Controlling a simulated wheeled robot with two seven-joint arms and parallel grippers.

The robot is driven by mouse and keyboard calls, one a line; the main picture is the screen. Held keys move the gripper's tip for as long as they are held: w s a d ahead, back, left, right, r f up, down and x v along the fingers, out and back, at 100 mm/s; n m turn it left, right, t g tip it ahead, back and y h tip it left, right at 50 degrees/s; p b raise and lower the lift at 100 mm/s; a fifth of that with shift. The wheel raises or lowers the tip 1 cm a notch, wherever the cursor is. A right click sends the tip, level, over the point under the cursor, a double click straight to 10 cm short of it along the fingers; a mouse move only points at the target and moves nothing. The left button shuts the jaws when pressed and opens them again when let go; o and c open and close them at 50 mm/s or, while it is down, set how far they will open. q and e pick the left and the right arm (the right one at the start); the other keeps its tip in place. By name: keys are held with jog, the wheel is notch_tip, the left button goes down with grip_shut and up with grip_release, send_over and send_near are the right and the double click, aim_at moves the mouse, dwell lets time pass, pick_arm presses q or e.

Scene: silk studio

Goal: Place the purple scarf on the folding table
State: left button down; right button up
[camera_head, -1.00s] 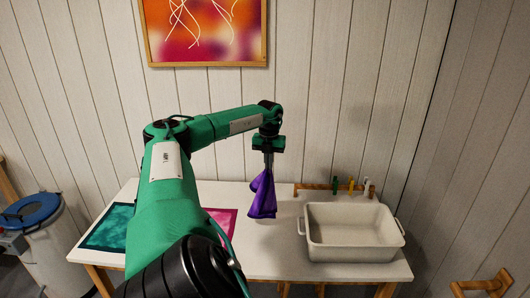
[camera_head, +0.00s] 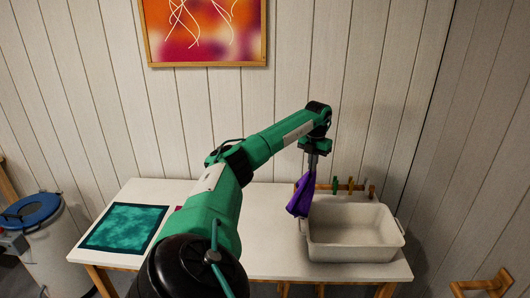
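The purple scarf (camera_head: 301,193) hangs bunched from my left gripper (camera_head: 314,160), above the white folding table (camera_head: 265,245). The gripper is shut on the scarf's upper end. The scarf hangs in front of the left rim of the white basin; I cannot tell whether it touches the basin or the table. A teal scarf (camera_head: 125,227) with a dark border lies flat on the table's left part. My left arm hides most of the table's middle. My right gripper is not in view.
The white basin (camera_head: 352,251) with side handles stands on the table's right part. A wooden rack (camera_head: 361,188) with coloured pegs is behind it. A lidded drum (camera_head: 49,240) stands left of the table. Bare table shows between my arm and the basin.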

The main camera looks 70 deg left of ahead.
pick_arm(q)
jog(key=shift+m, duration=0.4)
jog(key=s+a+f, duration=0.4)
jog(key=s+f, duration=0.5)
jog(key=f, duration=0.1)
jog(key=s+a+f, duration=0.5)
jog(key=s+f, duration=0.4)
jog(key=s, duration=0.1)
jog(key=s+a+f, duration=0.5)
jog(key=s+f, duration=0.4)
jog(key=f, duration=0.1)
jog(key=shift+s+a+f, duration=0.25)
jog(key=shift+s+f, duration=0.1)
jog(key=c, duration=2.1)
grip_release()
jog(key=o, duration=0.9)
